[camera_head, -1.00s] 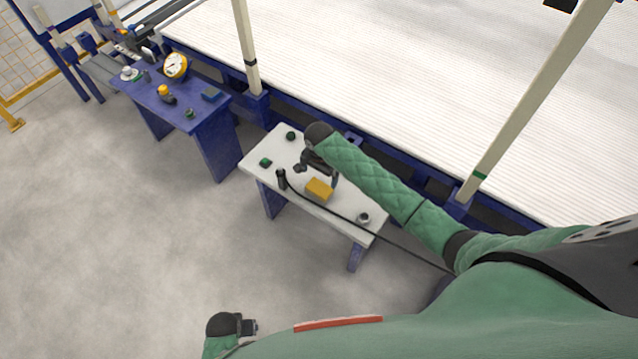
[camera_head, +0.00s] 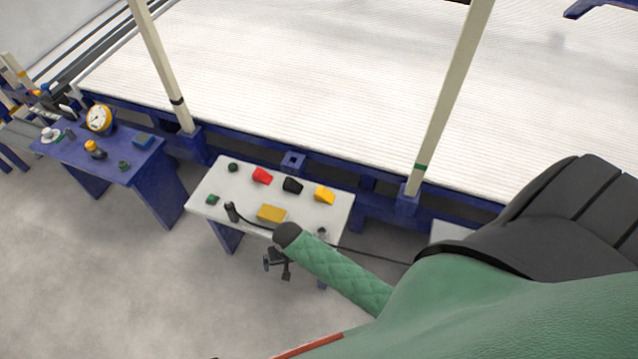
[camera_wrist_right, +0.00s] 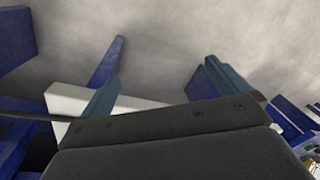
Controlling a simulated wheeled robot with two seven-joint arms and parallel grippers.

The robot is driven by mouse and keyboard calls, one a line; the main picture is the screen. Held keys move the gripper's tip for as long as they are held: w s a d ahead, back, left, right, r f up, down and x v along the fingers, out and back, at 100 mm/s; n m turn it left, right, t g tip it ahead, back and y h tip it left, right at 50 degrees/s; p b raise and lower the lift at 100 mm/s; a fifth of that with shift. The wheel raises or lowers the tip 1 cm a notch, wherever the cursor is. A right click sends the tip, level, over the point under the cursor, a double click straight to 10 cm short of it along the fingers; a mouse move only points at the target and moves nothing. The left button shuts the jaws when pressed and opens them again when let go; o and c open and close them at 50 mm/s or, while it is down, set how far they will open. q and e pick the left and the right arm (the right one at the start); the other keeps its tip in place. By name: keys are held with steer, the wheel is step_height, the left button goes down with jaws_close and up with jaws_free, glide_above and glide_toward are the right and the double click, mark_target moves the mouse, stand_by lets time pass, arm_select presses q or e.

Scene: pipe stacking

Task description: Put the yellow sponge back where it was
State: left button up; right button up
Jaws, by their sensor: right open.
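The yellow sponge (camera_head: 271,213), a flat block, lies on the white table (camera_head: 207,187) near its front edge in the head view. My right gripper (camera_head: 278,263) hangs off the front edge of that table, apart from the sponge and nearer to me. In the right wrist view my right gripper (camera_wrist_right: 164,66) has its two fingers wide apart with nothing between them. The sponge cannot be made out in the wrist view. My left gripper is out of view.
At the table's back stand a red object (camera_head: 262,176), a black one (camera_head: 292,185) and a yellow-orange one (camera_head: 325,195). A black upright object (camera_head: 231,212) with a cable is left of the sponge. A blue table (camera_head: 60,150) stands at left. Grey floor is clear in front.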

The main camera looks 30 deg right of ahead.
steer(key=s+f+n, duration=0.2)
steer(key=s, duration=0.7)
steer(key=s+d+f+n, duration=0.1)
steer(key=s+f+n, duration=0.2)
steer(key=s, duration=0.6)
steer(key=shift+s+d+t+h, duration=0.2)
steer(key=shift+s+t+h, duration=0.1)
steer(key=shift+s, duration=0.05)
steer(key=shift+f, duration=0.1)
